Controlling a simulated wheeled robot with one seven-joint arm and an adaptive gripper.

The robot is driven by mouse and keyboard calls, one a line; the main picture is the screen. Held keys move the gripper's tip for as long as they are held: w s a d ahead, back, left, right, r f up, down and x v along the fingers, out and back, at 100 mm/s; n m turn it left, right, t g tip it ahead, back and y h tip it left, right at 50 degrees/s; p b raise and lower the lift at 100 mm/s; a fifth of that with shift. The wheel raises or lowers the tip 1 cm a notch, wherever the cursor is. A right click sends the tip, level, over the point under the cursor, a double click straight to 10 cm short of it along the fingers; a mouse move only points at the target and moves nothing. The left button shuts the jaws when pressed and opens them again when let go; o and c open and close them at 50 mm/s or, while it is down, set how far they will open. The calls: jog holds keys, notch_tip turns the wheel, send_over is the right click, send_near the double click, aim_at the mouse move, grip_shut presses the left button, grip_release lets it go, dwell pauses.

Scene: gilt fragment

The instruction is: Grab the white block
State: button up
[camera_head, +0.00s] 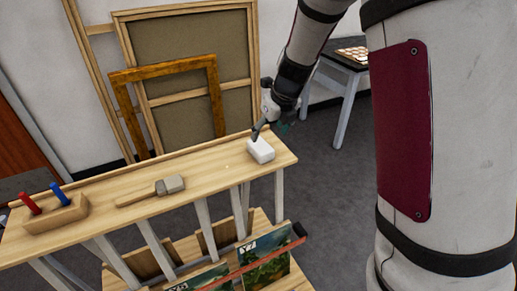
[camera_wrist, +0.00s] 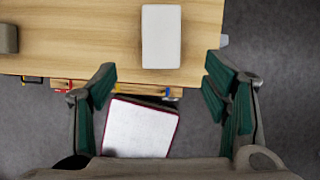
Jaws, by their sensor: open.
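The white block (camera_head: 261,150) sits at the right end of the wooden bench top (camera_head: 150,190), near its far edge. In the wrist view the white block (camera_wrist: 161,37) lies upright in the frame, ahead of the fingers and centred between them. My gripper (camera_head: 262,130) is just behind and above the block in the head view. It is open and empty, and its green-padded fingers (camera_wrist: 163,85) are spread wide on either side. I cannot tell from these views how high the fingertips are above the bench.
A grey-headed mallet (camera_head: 152,192) lies mid-bench. A wooden holder (camera_head: 55,215) with red and blue handles stands at the left. Frames and canvases (camera_head: 190,60) lean on the wall behind. Pictures (camera_head: 264,258) stand in the rack below. Bench top between mallet and block is clear.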

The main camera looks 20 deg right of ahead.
aim_at(263, 147)
jog(key=x, duration=1)
jog(key=shift+w, duration=0.1)
jog(key=c, duration=1)
